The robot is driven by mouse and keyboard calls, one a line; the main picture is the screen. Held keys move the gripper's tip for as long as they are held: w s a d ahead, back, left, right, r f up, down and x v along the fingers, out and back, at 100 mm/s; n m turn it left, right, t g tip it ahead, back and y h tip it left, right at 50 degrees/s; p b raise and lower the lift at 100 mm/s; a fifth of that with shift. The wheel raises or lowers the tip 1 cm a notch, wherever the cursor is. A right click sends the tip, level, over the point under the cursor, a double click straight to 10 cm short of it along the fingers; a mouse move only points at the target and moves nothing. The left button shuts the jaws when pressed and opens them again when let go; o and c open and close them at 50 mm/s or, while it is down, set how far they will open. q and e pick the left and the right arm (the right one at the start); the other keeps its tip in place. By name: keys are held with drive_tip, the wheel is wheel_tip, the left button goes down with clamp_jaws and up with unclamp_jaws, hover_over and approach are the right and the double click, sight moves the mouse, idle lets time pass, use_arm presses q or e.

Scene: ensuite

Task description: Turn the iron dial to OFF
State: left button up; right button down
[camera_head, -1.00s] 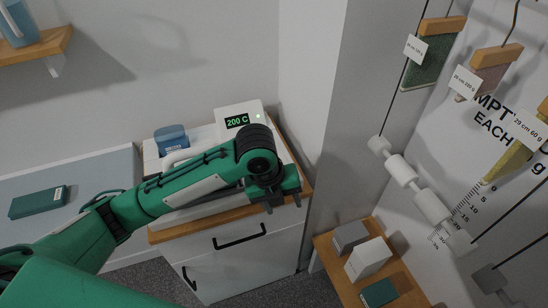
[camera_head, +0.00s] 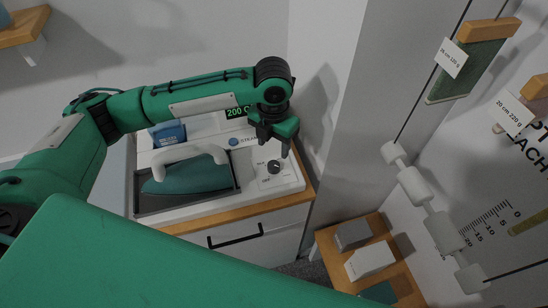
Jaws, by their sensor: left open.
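The iron station (camera_head: 180,209) stands on a wood-topped cabinet, with a teal iron with a white handle (camera_head: 188,176) resting in its dark tray. The black dial (camera_head: 274,167) sits on a white panel at the station's front right; its small printed labels are too small to read. The green display (camera_head: 236,113) reads "200 C" and is partly covered by my arm. My left gripper (camera_head: 272,146) is open and empty, pointing down above and just behind the dial, apart from it. My right gripper is not in view.
A blue container (camera_head: 167,134) stands at the back left of the station. A wall rises close to the right of the cabinet. A low wooden shelf (camera_head: 377,228) with boxes is at the lower right, and weighted lines hang beyond it.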

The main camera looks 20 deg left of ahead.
sight(274, 165)
use_arm(q)
drive_tip(key=f, duration=0.4)
drive_tip(key=shift+w+p, duration=0.2)
drive_tip(key=shift+p, duration=0.15)
wheel_tip(274, 165, down, 4)
drive_tip(key=shift+s+r+p, duration=0.1)
drive_tip(key=shift+r+p, duration=0.1)
drive_tip(key=shift+p, duration=0.15)
drive_tip(key=shift+f, duration=0.5)
drive_tip(key=c, duration=1)
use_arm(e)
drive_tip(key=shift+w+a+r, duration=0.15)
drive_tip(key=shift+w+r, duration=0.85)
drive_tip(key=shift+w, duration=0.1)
